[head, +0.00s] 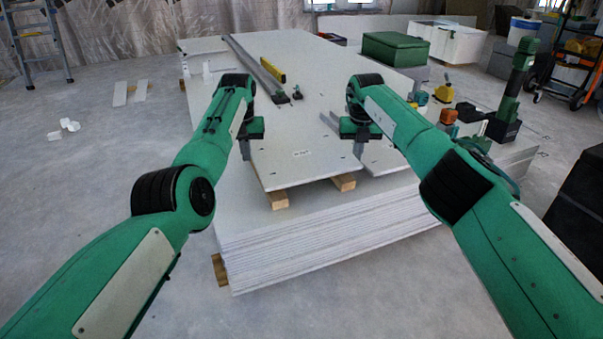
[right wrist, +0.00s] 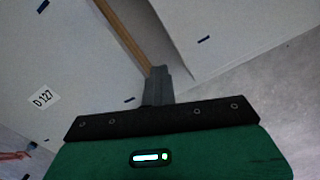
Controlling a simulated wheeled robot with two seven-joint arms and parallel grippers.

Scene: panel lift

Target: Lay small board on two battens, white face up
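A small pale board (head: 295,166) with a printed label lies on two wooden battens on top of the panel stack. The front ends of the left batten (head: 277,200) and the right batten (head: 343,183) stick out below its front edge. The upper face is pale grey-white with small dark marks. My left gripper (head: 246,150) points down at its left edge. My right gripper (head: 360,149) points down near its right edge. In the right wrist view, my right gripper's finger (right wrist: 157,84) is by the gap beside the labelled board (right wrist: 65,75). Whether either gripper holds anything is unclear.
The panel stack (head: 330,222) fills the middle. Another pale board (head: 390,156) lies right of the small board. A yellow level (head: 272,70), a green box (head: 395,48) and several tools lie farther back. A ladder (head: 38,40) stands far left; the left floor is mostly clear.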

